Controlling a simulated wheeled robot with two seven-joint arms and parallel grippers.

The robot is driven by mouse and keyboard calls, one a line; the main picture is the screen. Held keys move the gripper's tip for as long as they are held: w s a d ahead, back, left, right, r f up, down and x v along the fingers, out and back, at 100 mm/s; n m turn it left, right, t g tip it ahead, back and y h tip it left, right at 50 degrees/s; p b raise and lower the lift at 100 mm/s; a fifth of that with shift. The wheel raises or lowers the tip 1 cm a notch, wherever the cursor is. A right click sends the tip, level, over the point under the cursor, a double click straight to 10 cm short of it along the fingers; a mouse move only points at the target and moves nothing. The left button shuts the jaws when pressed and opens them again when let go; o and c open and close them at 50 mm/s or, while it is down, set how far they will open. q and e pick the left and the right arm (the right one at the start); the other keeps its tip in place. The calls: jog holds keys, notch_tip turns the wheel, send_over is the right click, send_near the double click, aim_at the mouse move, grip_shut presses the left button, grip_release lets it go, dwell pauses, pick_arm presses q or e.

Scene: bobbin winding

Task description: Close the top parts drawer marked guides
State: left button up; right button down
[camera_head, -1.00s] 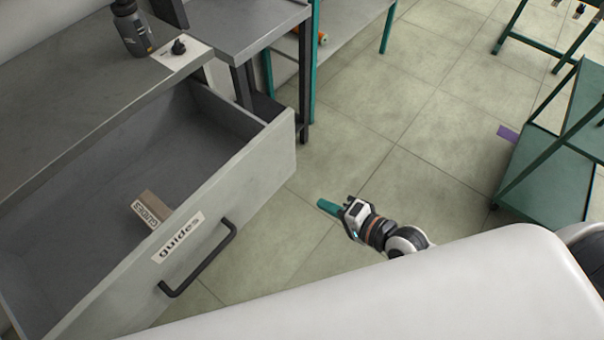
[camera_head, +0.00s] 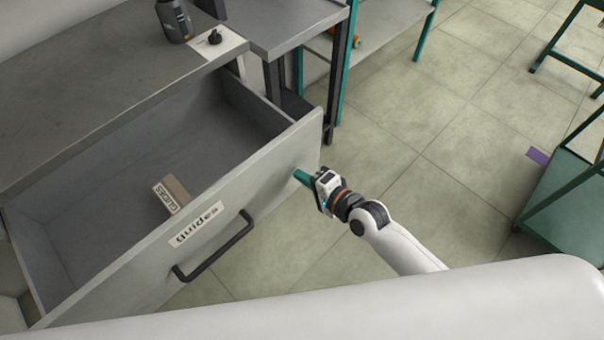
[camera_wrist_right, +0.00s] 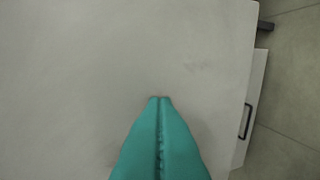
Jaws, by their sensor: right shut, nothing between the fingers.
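The top parts drawer (camera_head: 275,170) stands pulled out, its grey front labelled "guides" (camera_head: 196,223) with a black bar handle (camera_head: 215,246). Inside it lies a small box marked GUIDES (camera_head: 172,194). My right gripper (camera_head: 299,175) has its teal fingers together, pointing at the right part of the drawer front, to the right of the handle. In the right wrist view the shut teal fingers (camera_wrist_right: 160,99) lie against a pale flat panel (camera_wrist_right: 90,60) that fills most of the picture; I cannot tell whether they touch it. My left gripper is not in view.
A dark grey bench top (camera_head: 90,85) lies above the drawer, with a black bottle-like item (camera_head: 174,20) and a small black knob on a white plate (camera_head: 215,38). A green-framed stand (camera_head: 570,190) is at the right. The floor between is clear.

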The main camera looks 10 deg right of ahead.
jog(key=shift+w+a, duration=0.2)
jog(key=shift+w, duration=0.05)
